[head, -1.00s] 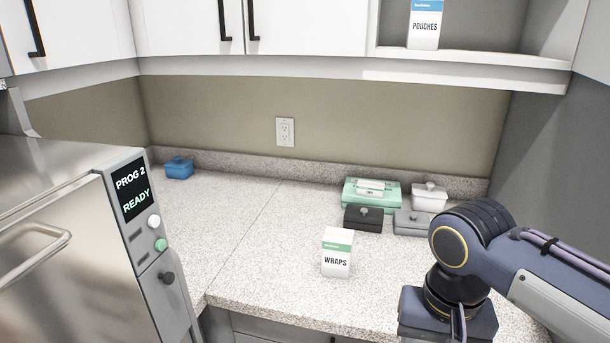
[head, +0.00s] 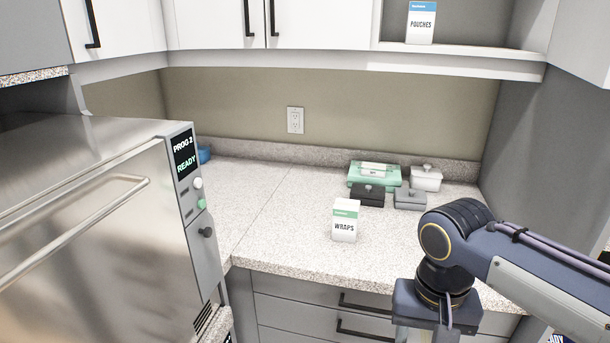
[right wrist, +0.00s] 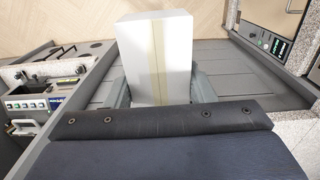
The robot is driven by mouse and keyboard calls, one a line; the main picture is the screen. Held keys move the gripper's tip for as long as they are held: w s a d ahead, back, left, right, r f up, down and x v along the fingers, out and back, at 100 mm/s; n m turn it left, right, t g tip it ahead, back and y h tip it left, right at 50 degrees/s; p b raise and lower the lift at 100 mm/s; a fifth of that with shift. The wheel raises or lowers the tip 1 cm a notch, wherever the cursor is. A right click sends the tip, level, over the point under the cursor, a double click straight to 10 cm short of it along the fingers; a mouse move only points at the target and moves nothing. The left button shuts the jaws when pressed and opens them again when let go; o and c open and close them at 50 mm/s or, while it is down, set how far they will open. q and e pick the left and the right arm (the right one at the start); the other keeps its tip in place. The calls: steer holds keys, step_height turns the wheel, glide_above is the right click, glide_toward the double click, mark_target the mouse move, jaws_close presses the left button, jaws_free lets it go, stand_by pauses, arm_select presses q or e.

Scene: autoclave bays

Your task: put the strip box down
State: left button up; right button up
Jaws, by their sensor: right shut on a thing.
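A plain white box with a tan strip down its middle, which I take for the strip box (right wrist: 158,45), is in the right wrist view. My right gripper (right wrist: 160,86) is shut on it, with one grey finger on each side. The box's label is not visible, and its lower end is hidden behind my dark wrist. In the head view my right arm comes in at the lower right, in front of the counter edge. Its fingers are out of that picture. My left gripper is not in view.
The speckled counter (head: 275,215) has free room left of the wraps box (head: 345,222). The autoclave (head: 90,210) stands left; a pouches box (head: 421,22) is shelved above.

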steer(key=w+d+f+n, duration=0.1)
steer(key=w+f, duration=0.6)
steer(key=f, duration=0.4)
steer(key=w+d+f+n, duration=0.2)
steer(key=w+f, duration=0.5)
steer(key=f, duration=0.3)
steer(key=s+f, duration=0.3)
steer(key=f, duration=0.1)
steer(key=shift+s+a, duration=0.1)
steer(key=shift+a, duration=0.25)
